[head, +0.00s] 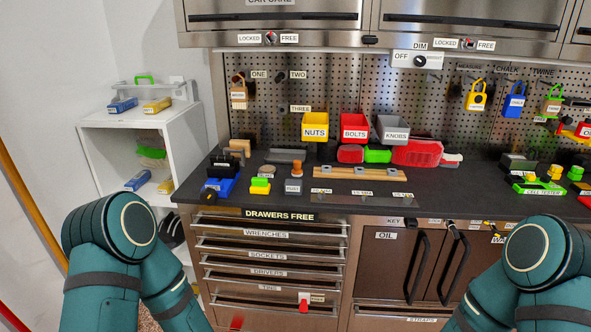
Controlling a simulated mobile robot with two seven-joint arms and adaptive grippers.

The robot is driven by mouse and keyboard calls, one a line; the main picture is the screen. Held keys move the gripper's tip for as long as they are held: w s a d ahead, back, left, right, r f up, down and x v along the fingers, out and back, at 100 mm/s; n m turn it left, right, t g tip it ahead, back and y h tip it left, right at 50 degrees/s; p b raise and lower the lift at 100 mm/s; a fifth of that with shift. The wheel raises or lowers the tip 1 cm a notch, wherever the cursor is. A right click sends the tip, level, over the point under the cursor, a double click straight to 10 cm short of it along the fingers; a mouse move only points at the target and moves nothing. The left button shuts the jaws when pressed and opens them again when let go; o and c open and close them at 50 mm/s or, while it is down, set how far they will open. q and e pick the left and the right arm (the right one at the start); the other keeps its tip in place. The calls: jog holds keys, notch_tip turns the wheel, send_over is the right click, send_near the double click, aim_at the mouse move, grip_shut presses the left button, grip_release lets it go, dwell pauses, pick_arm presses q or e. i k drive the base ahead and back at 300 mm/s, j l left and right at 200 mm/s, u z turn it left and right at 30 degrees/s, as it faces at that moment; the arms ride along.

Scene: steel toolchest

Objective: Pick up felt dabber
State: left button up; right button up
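No label that I can read says felt dabber, so I cannot tell for sure which item it is. A small upright piece with an orange top (296,169) stands on the dark bench by a labelled grey block (293,187). Left of it is a yellow and green block (260,186). A blue item with a black top (220,186) lies farther left. Only my teal arms show, at the lower left and lower right.
Yellow (315,126), red (355,126) and grey bins hang behind the bench (340,194). A steel strip with labelled holes (360,199) lies at the front edge. Red and green tools sit at the middle back. Drawers and cabinet doors are below; a white shelf (140,119) stands left.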

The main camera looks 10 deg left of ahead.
aim_at(297, 172)
jog(key=i+j+z, duration=0.15)
jog(key=i, duration=0.25)
jog(key=i+j+z, duration=0.15)
jog(key=i, duration=0.25)
